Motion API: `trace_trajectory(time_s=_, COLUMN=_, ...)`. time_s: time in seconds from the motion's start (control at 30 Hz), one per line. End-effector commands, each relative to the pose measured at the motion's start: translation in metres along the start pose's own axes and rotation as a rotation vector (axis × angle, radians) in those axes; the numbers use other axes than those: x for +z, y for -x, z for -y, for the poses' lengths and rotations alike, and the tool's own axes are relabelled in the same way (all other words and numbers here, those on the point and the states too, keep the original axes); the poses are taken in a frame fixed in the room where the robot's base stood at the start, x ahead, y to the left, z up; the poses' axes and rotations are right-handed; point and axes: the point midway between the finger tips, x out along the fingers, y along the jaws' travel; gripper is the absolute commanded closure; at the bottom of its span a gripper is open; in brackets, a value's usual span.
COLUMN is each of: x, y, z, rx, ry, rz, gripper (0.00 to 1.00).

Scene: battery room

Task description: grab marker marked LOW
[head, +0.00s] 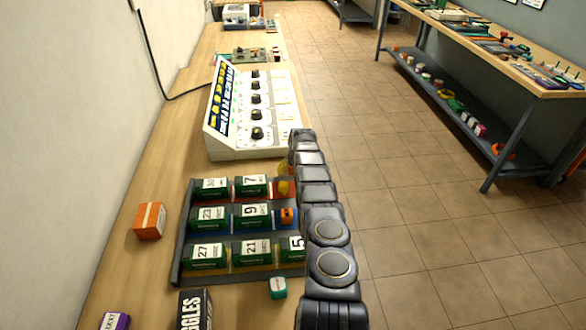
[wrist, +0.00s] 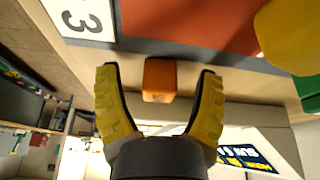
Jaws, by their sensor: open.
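In the wrist view my gripper (wrist: 159,70) has its two yellow fingers spread wide apart. A small orange block (wrist: 160,82) shows between the fingers, with a gap on both sides. No writing on it can be read, and LOW is not legible on any piece. In the head view my arm hides most of the gripper; a yellow part (head: 283,187) shows beside it, perhaps a finger. A small orange piece (head: 287,215) with a dark mark sits at the right of the rack's middle row. I cannot tell whether it is the block in the wrist view.
The rack (head: 178,245) holds green numbered batteries (head: 252,215). An orange box (head: 150,221) stands left of it. A teal block (head: 278,287), a purple box (head: 115,321) and a black GOGGLES box (head: 195,310) lie in front. A white console (head: 250,152) stands behind.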

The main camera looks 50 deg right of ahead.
Motion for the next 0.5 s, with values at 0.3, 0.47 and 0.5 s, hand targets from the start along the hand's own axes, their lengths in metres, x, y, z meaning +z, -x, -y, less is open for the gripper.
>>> trace_trajectory(time_s=0.3, x=0.0000, y=0.0001, z=0.0000, rx=0.000, ry=0.000, rz=0.000, gripper=0.83)
trace_trajectory(time_s=0.47, x=0.0001, y=0.0000, z=0.0000, rx=0.000, ry=0.000, rz=0.000, gripper=0.93)
trace_trajectory(time_s=0.5, x=0.0002, y=-0.0001, z=0.0000, rx=0.000, ry=0.000, rz=0.000, gripper=0.93)
